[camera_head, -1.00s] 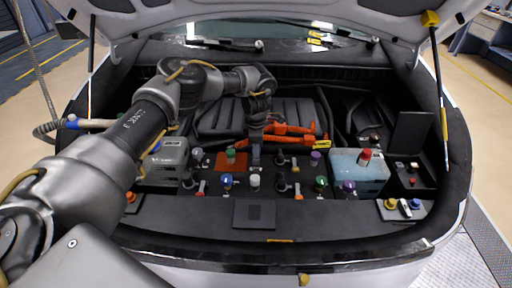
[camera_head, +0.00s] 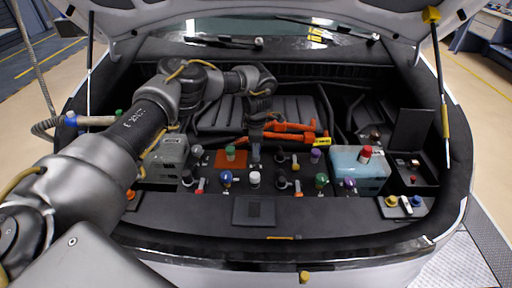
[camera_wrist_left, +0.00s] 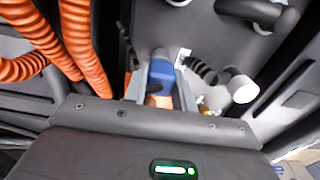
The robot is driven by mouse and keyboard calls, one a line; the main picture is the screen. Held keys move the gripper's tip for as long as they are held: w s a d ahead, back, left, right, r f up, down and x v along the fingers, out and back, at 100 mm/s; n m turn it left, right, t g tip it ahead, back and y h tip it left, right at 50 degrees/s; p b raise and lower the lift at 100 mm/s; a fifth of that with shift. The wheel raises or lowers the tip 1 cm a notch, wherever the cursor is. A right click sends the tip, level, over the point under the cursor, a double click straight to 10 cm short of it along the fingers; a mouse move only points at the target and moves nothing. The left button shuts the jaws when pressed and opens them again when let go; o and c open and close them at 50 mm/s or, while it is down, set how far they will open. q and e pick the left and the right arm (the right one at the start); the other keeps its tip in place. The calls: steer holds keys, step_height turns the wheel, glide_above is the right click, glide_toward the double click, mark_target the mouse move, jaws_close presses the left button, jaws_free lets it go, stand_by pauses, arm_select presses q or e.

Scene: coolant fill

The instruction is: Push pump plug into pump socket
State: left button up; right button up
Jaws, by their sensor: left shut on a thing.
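My left gripper (camera_head: 257,150) reaches down into the middle of the engine bay, over the dark panel with coloured caps. The left wrist view shows its two grey fingers (camera_wrist_left: 163,92) shut on a blue plug (camera_wrist_left: 163,73), with an orange-tan part between the fingers. I take this blue piece to be the pump plug. A small white label (camera_wrist_left: 183,57) and a black ribbed hose (camera_wrist_left: 201,70) lie just beyond it. I cannot make out the pump socket or whether the plug touches it. My right gripper is not in view.
A white cap (camera_wrist_left: 240,88) stands close to the right of the fingers. Orange ribbed hoses (camera_wrist_left: 85,45) run along the left. A light-blue tank (camera_head: 345,178) with a red cap (camera_head: 366,152) sits to the right. The front ledge of the bay (camera_head: 340,218) is mostly clear.

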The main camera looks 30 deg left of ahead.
arm_select(q)
steer(key=shift+r+p, duration=0.3)
steer(key=shift+r, duration=0.35)
steer(key=shift+f+b, duration=0.7)
steer(key=shift+f, duration=0.3)
stand_by(0.9)
steer(key=o, duration=1)
steer(key=shift+r, duration=0.1)
step_height(320, 180, up, 11)
steer(key=shift+f+b, duration=0.1)
steer(key=shift+b, duration=1)
steer(key=shift+c, duration=0.2)
